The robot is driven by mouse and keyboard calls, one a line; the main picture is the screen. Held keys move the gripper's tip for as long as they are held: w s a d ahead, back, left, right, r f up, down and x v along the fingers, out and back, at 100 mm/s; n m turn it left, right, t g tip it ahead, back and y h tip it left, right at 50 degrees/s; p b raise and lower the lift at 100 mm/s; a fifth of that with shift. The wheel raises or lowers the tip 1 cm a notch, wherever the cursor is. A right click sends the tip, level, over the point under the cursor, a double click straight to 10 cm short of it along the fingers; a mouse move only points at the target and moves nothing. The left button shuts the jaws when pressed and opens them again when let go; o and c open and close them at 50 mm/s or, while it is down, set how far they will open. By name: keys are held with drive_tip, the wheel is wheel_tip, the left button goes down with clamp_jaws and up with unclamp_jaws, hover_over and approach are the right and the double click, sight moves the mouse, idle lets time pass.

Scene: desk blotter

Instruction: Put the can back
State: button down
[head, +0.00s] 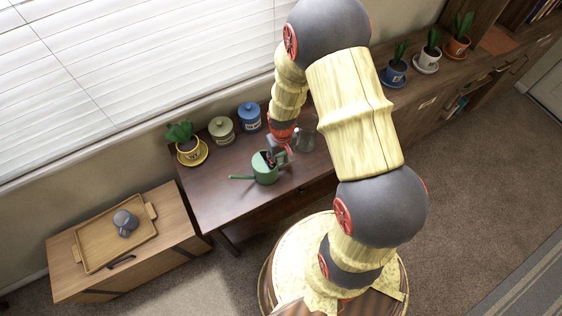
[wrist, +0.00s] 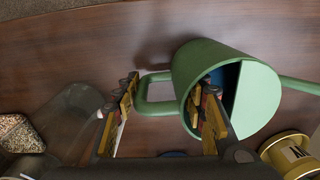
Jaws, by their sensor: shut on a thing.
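The can is a green watering can (head: 265,173) over the dark wooden desk, with its thin spout pointing left in the head view. I cannot tell whether its base touches the desk. In the wrist view the can (wrist: 258,103) shows its half-covered open top, with the handle loop on the left and the spout on the right. My gripper (head: 278,154) reaches down to the can's handle side.
A grey see-through vessel (head: 303,141) stands right of my gripper. A tray (head: 92,257) holding a grey-blue object (head: 125,222) lies on the left cabinet. The desk's front is clear.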

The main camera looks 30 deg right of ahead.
drive_tip(key=c, duration=1.1)
unclamp_jaws()
drive_tip(key=shift+o, duration=0.2)
wheel_tip(320, 180, up, 12)
drive_tip(key=p, duration=0.3)
drive_tip(key=shift+d+p, duration=0.1)
drive_tip(key=shift+p, duration=0.3)
wheel_tip(320, 180, up, 12)
drive_tip(key=a+t, duration=0.2)
drive_tip(key=s+a+r+t, duration=0.1)
drive_tip(key=s+a+r, duration=0.1)
drive_tip(key=s+r, duration=0.4)
drive_tip(key=s+a+r+t, duration=0.2)
drive_tip(key=s+r, duration=0.5)
drive_tip(key=r, duration=0.7)
drive_tip(key=shift+s+a+r+t, duration=0.2)
drive_tip(key=shift+s+r+t, duration=0.1)
drive_tip(key=shift+r, duration=0.1)
